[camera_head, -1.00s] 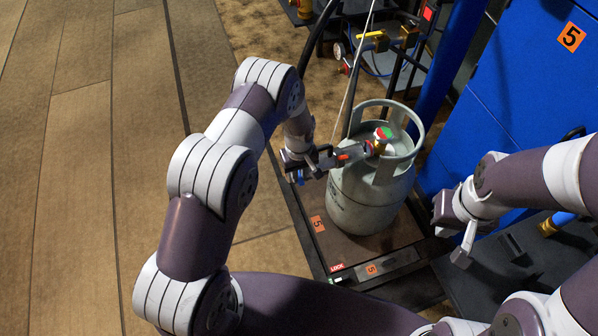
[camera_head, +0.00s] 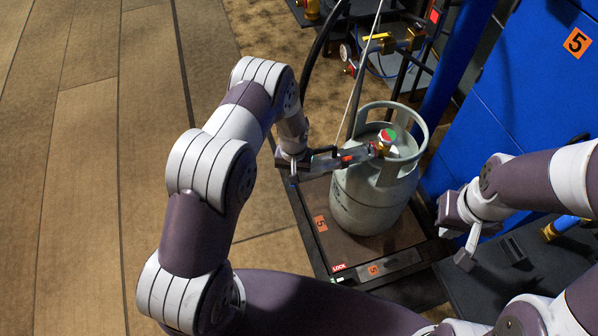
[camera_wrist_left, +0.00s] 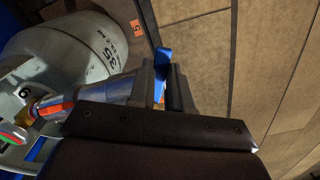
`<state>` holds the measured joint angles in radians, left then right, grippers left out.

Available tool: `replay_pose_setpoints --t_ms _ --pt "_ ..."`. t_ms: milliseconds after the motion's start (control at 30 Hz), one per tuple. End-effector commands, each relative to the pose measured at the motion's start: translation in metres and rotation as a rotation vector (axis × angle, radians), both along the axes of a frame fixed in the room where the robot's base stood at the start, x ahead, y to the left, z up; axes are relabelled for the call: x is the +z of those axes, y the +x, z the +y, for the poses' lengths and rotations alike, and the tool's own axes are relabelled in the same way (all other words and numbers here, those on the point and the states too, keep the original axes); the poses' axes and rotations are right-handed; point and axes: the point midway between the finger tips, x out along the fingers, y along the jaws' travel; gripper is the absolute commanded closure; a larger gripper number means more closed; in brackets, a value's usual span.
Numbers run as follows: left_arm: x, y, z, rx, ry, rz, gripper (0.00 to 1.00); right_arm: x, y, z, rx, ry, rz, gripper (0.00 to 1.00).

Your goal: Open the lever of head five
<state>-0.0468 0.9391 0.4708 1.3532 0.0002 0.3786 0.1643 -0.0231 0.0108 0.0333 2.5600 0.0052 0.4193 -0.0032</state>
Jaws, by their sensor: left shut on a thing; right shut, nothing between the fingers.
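The silver filling head (camera_head: 326,162) sits sideways on the valve (camera_head: 384,147) of a grey gas cylinder (camera_head: 372,208). The cylinder stands upright on a scale marked 5 (camera_head: 321,224). My left gripper (camera_head: 294,167) is at the left, outer end of the head. In the left wrist view, the gripper (camera_wrist_left: 161,88) is shut on a blue lever (camera_wrist_left: 164,57), which shows between and beyond the fingers. The head (camera_wrist_left: 108,90) and its orange part (camera_wrist_left: 56,107) are beside it. My right gripper (camera_head: 466,243) is shut and empty, right of the cylinder.
The wooden floor (camera_head: 70,180) at the left is clear.

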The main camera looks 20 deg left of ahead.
Motion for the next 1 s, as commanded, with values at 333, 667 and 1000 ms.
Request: replay_pose_setpoints --t_ms 333,667,1000 --pt "0.000 0.001 0.019 -0.325 0.000 -0.001 1.00 0.002 0.000 0.000 0.000 0.000 0.000 1.00" --pt "0.000 0.008 0.035 -0.638 0.001 -0.002 1.00 -0.001 0.000 0.000 0.000 0.000 0.000 1.00" --pt "-0.001 0.017 0.047 -0.914 0.000 -0.001 1.00 -0.006 0.000 0.000 0.000 0.000 0.000 1.00"
